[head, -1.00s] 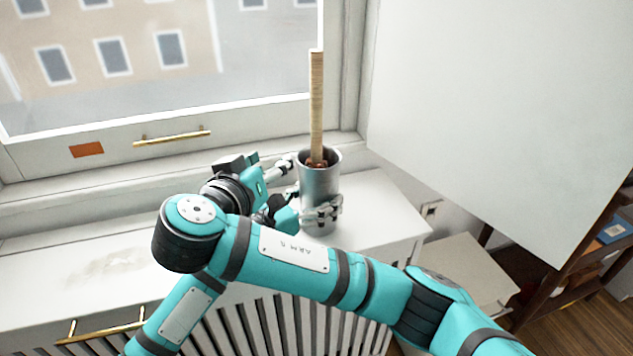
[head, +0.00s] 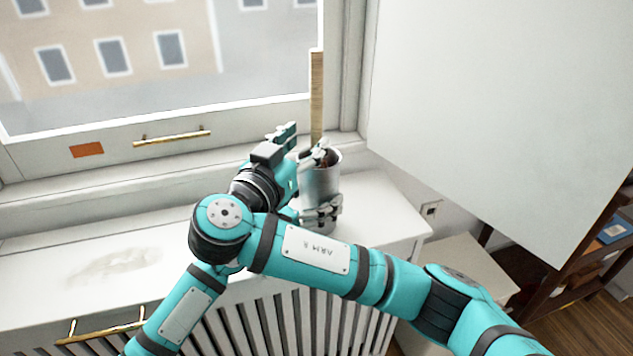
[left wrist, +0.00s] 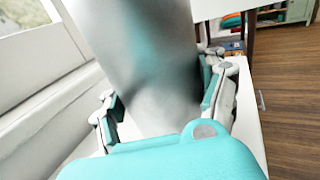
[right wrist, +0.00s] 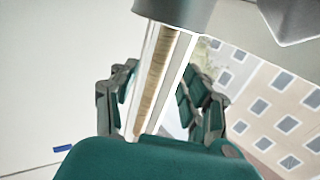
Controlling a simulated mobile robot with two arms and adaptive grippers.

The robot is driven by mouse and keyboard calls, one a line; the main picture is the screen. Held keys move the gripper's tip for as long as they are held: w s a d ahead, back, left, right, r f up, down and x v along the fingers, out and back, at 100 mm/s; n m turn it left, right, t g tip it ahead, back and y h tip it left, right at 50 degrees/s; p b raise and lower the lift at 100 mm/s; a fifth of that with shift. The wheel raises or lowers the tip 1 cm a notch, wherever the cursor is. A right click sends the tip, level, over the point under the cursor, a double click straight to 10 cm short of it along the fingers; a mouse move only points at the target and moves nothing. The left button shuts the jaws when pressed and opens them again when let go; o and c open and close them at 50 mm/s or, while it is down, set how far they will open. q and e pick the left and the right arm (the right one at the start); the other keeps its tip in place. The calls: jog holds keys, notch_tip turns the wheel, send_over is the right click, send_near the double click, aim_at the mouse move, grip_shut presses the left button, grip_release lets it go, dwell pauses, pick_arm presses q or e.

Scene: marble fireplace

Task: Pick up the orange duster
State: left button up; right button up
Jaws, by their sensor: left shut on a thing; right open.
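A metal cup (head: 320,184) stands on the white ledge below the window. A wooden handle (head: 317,90) rises upright from it, with a small reddish-brown part at the cup's mouth; I take this as the duster, its head mostly hidden inside. My left gripper (head: 322,213) is shut on the cup's lower body, and its fingers show on both sides of the cup (left wrist: 150,70) in the left wrist view. My right gripper (head: 308,146) is open just above the rim. In the right wrist view the handle (right wrist: 155,80) lies between its spread fingers.
The window frame (head: 345,80) is close behind the handle. A large white panel (head: 480,100) stands at the right. The white ledge (head: 60,275) is clear to the left. A dark shelf (head: 580,270) is at far right. An orange patch (head: 87,150) is on the window frame.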

aim_at(314, 137)
jog(key=x, duration=0.4)
jog(key=shift+w+d+f, duration=0.25)
jog(key=shift+w, duration=0.05)
grip_shut()
dwell(0.4)
